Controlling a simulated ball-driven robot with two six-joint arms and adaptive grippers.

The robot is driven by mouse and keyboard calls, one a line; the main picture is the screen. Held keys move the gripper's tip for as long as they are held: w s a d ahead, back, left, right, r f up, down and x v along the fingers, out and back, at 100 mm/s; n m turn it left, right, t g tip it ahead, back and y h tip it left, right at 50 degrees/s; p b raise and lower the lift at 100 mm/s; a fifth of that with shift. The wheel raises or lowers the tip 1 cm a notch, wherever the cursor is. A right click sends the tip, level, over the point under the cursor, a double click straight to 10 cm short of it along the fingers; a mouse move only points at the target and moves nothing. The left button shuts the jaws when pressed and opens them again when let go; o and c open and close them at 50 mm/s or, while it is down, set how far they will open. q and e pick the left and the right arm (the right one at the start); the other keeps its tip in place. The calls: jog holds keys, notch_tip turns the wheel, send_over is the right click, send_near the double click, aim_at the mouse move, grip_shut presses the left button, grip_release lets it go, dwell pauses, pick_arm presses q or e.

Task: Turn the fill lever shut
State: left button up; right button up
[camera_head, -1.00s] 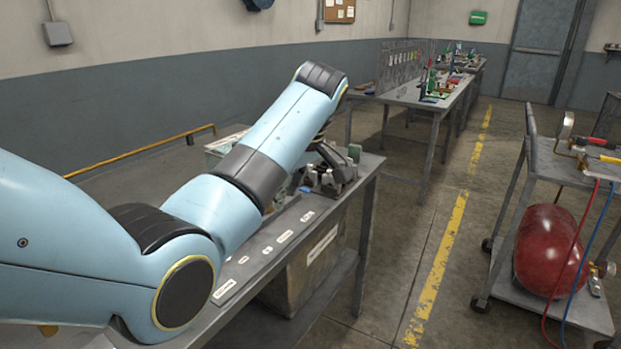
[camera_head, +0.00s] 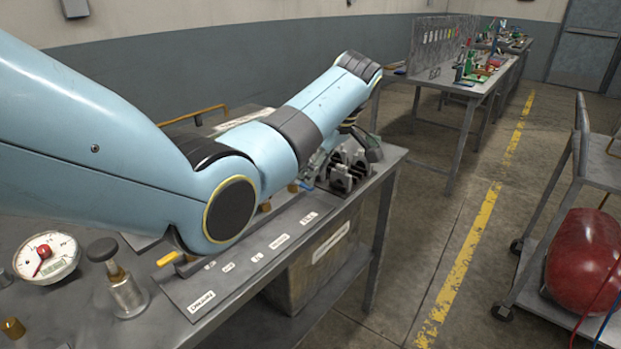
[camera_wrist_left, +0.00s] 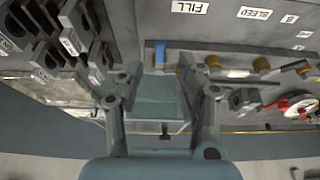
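A white FILL label (camera_wrist_left: 190,7) shows at the top of the left wrist view. Below it is a blue handle end (camera_wrist_left: 159,53), probably the fill lever; its body and angle are hard to make out. My left gripper (camera_wrist_left: 159,69) is open, with its fingertips on either side of the blue end in the picture. I cannot tell whether they touch it. In the head view my left arm reaches over the bench panel (camera_head: 205,288) and hides most of the gripper and lever area. My right gripper is in neither view.
Brass fittings (camera_wrist_left: 262,65) stand beside the gripper, near the BLEED label (camera_wrist_left: 255,13). Dark clamp-like holders (camera_head: 343,178) stand at the bench's far end. A gauge (camera_head: 46,257) and a knobbed valve (camera_head: 124,290) are at near left. A red tank (camera_head: 590,262) sits on a cart at right.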

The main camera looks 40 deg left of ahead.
aim_at(301, 185)
pick_arm(q)
jog(key=shift+x, duration=1.85)
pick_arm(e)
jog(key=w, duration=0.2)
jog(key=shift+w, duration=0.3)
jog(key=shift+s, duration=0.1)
pick_arm(q)
grip_shut()
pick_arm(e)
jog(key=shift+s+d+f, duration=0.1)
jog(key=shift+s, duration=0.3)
